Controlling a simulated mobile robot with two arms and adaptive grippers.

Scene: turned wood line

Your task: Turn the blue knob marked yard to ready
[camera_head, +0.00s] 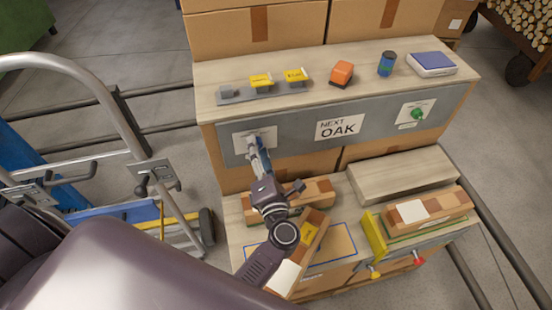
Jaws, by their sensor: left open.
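A pale switch plate (240,145) is fixed to the left of the grey front panel (291,136). My left gripper (256,146) reaches up to this plate from below, with its fingertips in front of the middle of the plate. It is open. The fingers cover the middle of the plate, so I cannot make out the blue knob, its marking or its setting. I cannot tell whether the fingers touch anything. My right gripper is not in view.
A "NEXT OAK" sign (338,128) and a green knob (417,114) are farther right on the panel. On the shelf above stand an orange block (341,73), a blue can (386,64) and yellow tags (296,75). A hand truck (118,91) stands left.

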